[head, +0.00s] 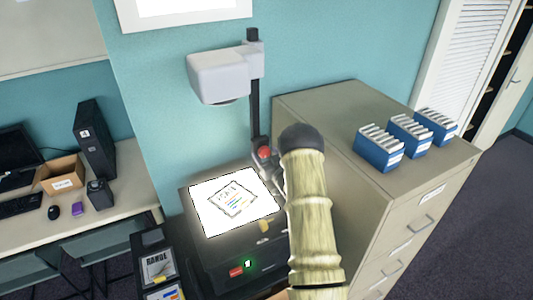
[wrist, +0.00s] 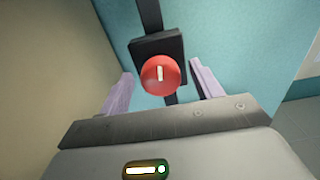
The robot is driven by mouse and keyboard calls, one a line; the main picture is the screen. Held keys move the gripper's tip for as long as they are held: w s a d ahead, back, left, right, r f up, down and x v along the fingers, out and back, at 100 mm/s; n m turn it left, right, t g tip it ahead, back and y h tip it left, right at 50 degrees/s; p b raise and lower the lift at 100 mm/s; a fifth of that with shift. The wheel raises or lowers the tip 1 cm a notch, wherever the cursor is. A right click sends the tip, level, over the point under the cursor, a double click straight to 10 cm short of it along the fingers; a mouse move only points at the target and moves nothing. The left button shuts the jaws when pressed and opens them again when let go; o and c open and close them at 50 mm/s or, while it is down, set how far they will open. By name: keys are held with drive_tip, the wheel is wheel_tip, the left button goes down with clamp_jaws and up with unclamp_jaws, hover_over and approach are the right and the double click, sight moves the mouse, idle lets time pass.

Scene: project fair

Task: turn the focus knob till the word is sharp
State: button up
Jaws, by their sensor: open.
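The red focus knob (head: 264,153) sits on the black post of the overhead projector, and in the wrist view it faces me as a red knob (wrist: 158,75) with an upright white mark. My gripper (wrist: 163,85) is open, with one pale finger on each side of the knob. Neither finger visibly touches it. In the head view my arm hides most of the gripper. The projector head (head: 220,75) is at the top of the post. A sheet with writing and coloured lines lies on the lit stage (head: 207,215). The projected screen (head: 180,8) shows only its blank lower part, so the word is not visible.
A filing cabinet (head: 330,110) stands close on the right, with blue file boxes (head: 380,150) on top. A desk (head: 128,175) with a computer (head: 93,135) and a cardboard box (head: 60,177) is on the left. A teal wall is behind the post.

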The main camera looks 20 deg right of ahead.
drive_tip(key=shift+c, duration=0.5)
drive_tip(key=c, duration=0.9)
drive_tip(key=shift+f+b, duration=0.1)
drive_tip(key=shift+b, duration=0.5)
drive_tip(key=shift+f+n+b, duration=0.1)
drive_tip(key=shift+n+b, duration=0.2)
drive_tip(key=shift+b, duration=0.15)
drive_tip(key=n+b, duration=0.1)
drive_tip(key=b, duration=0.2)
drive_tip(key=n+b, duration=0.3)
drive_tip(key=b, duration=0.3)
drive_tip(key=shift+r+n+b, duration=0.2)
drive_tip(key=shift+n+b, duration=0.3)
drive_tip(key=shift+b, duration=0.2)
